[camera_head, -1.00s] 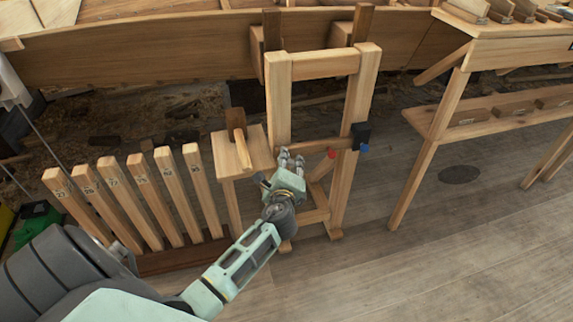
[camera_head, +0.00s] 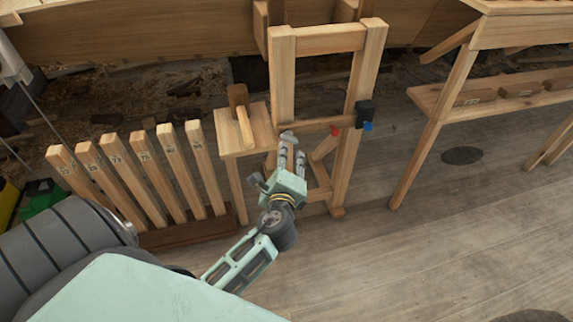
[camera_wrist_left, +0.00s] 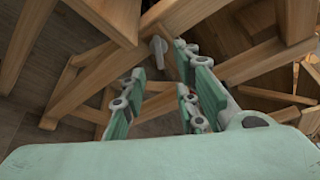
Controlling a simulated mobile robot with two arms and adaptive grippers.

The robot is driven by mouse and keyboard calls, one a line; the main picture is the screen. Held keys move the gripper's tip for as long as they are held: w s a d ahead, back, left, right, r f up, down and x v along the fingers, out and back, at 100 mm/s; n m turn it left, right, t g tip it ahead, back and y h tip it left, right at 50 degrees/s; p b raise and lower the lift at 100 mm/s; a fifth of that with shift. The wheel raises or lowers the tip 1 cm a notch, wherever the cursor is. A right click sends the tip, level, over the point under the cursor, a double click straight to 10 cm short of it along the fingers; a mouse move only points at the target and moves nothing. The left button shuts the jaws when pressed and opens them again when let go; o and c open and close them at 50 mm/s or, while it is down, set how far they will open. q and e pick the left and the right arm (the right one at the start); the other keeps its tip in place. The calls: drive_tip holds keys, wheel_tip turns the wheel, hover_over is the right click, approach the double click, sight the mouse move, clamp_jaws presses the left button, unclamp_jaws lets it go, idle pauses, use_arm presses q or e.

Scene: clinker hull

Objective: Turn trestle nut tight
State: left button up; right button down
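The wooden trestle (camera_head: 368,75) stands upright in the middle of the head view. A grey nut with a flat lug (camera_head: 288,137) sits at its crossbar, by the left post. The nut also shows in the left wrist view (camera_wrist_left: 158,47), just beyond the fingertips. My left gripper (camera_head: 291,153) is just below and in front of the nut in the head view. Its fingers are apart, with an empty gap between them in the left wrist view (camera_wrist_left: 160,80). I cannot tell whether a fingertip touches the nut. My right gripper is not in view.
A small wooden stand (camera_head: 245,118) with a mallet (camera_head: 242,115) is left of the trestle. A rack of numbered wooden slats (camera_head: 140,175) is further left. A black block (camera_head: 365,113) is on the right post. A bench (camera_head: 445,110) stands right; floor before it is clear.

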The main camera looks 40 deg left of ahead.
use_arm(q)
drive_tip(key=shift+v, duration=1.3)
